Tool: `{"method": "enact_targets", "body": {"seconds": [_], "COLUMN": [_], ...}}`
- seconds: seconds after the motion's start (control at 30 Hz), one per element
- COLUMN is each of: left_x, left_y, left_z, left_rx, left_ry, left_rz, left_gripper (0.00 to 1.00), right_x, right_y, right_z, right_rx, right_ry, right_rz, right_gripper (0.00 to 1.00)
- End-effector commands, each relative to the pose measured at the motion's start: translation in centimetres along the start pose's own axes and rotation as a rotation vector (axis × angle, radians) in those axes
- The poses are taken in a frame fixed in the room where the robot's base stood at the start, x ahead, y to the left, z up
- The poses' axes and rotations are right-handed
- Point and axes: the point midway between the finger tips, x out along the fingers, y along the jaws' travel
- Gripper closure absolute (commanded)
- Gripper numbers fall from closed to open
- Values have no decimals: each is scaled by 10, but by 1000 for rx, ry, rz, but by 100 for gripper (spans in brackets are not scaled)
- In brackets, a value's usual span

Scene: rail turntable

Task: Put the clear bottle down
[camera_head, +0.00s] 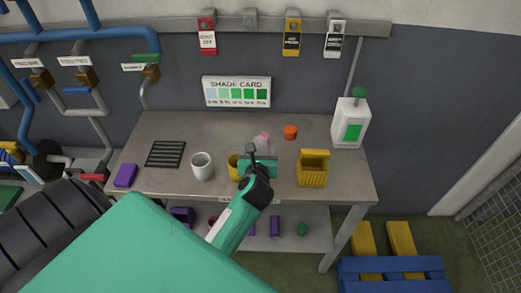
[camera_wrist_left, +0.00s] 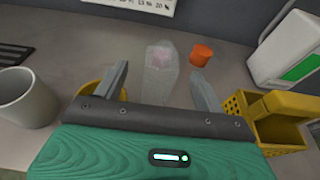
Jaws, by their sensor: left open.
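The clear bottle (camera_head: 264,140) is see-through with a pinkish part, and sits on the grey workbench (camera_head: 225,133). In the left wrist view the bottle (camera_wrist_left: 158,80) shows ahead of my gripper's palm, between the lines of the two fingers; it appears upright. My left gripper (camera_head: 257,155) is open over the bench. In the wrist view its fingers (camera_wrist_left: 156,75) are spread with a gap on either side of the bottle. The bottle's lower part is partly hidden by the gripper. My right gripper is not in view.
A yellow cup (camera_head: 233,167) and white mug (camera_head: 202,166) stand left of the gripper. A yellow basket (camera_head: 312,174) stands right, an orange cap (camera_head: 290,131) behind. A white dispenser (camera_head: 350,125) is at the back right. A black rack (camera_head: 165,154) lies left.

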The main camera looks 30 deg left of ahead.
Motion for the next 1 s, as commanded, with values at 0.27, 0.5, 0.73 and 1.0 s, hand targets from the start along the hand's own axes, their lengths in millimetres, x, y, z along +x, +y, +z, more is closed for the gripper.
{"method": "enact_targets", "body": {"seconds": [0.27,0.5,0.73,1.0], "left_x": [23,49,72,74], "left_y": [0,-2,-2,-2], "left_z": [0,2,-1,-2], "left_rx": [2,2,2,2], "left_ry": [0,0,0,0], "left_rz": [0,1,1,0], "left_gripper": [29,29,29,29], "right_x": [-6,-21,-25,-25], "right_y": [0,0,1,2], "right_z": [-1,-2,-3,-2], "right_rx": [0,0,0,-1], "right_ry": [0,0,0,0], "right_rz": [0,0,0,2], "right_gripper": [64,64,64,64]}}
